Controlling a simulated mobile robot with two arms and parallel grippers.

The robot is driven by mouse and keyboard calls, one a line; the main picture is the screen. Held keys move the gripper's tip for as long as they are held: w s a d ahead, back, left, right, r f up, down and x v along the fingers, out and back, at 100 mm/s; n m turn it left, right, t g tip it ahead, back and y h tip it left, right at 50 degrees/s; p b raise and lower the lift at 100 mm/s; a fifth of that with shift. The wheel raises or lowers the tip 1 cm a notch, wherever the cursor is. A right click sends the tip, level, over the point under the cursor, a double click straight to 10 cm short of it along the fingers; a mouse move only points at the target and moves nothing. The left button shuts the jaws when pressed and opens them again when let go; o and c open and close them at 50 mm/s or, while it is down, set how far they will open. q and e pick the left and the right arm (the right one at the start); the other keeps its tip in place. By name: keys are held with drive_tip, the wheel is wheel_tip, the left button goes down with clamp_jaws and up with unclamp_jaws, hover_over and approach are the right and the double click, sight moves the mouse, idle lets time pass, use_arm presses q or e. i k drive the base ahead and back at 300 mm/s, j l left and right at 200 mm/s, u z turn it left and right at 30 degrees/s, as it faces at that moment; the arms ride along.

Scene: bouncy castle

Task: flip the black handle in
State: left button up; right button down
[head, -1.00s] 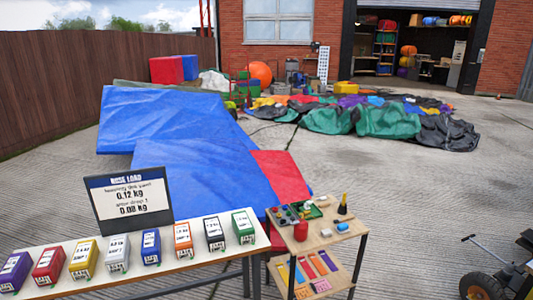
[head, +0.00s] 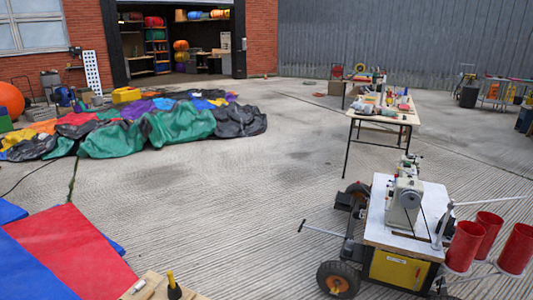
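No handle that I can clearly make out as the black handle shows at this size. A wheeled cart (head: 383,240) at the lower right carries a pale sewing-type machine (head: 404,202) on its white top. A dark part with a light rod stands at the machine's right side (head: 445,222); I cannot tell if it is a handle. A thin pull bar (head: 322,230) reaches out from the cart's left side. Neither of my grippers is in view.
Red cylinders (head: 466,246) stand at the cart's right. A work table (head: 372,115) with small items stands behind it. A crumpled coloured castle fabric (head: 172,131) lies at the left, and red and blue mats (head: 70,252) at the lower left. Concrete between is clear.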

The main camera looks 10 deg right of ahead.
sight(302, 225)
drive_tip(key=i+l+z, duration=0.1)
drive_tip(key=i+z, duration=0.2)
drive_tip(key=i, duration=0.35)
drive_tip(key=i+j+z, duration=0.1)
drive_tip(key=i+z, duration=0.15)
drive_tip(key=i, duration=0.35)
